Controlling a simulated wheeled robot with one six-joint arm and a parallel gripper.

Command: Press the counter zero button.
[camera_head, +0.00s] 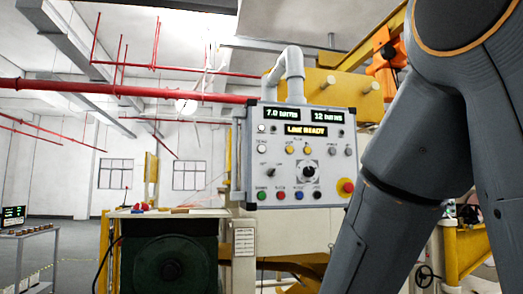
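A light grey control panel (328,203) faces me at the picture's centre. It has two green displays, one at the left (282,114) and one at the right (327,116). An amber display (306,130) below them seems to read "LINE READY". The bottom row has a green button (261,195), a red button (280,195), a blue button (298,195) and a black button (317,195). The labels are too small to read, so I cannot tell which is the counter zero button. My gripper is out of view; only my dark arm links show at the right.
A red mushroom button on yellow (346,187) sits at the panel's lower right. A black dial (309,171) is mid-panel. A grey pipe (292,70) rises from the panel top. A dark green machine block (168,262) stands lower left. A small table with a screen (13,215) is far left.

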